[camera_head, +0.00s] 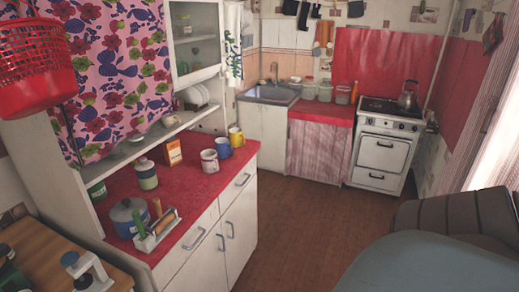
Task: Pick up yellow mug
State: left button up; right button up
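The yellow mug (236,138) stands upright near the far right corner of the red-topped counter (185,180). A blue mug (223,148) stands just in front of it, and a white mug with a dark pattern (209,161) is nearer still. The three stand in a slanting row near the counter's right edge. The lower left of the yellow mug is close to or partly behind the blue mug. Neither of my grippers can be made out in the head view.
An orange box (173,152), a lidded jar (146,175), a blue pot (130,217) and a white holder with utensils (156,234) share the counter. A shelf (150,138) overhangs its back. A stove (384,150) stands at the far right. The wooden floor (300,215) between is clear.

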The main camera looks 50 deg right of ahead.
aim_at(235, 135)
jog(key=z, duration=1.45)
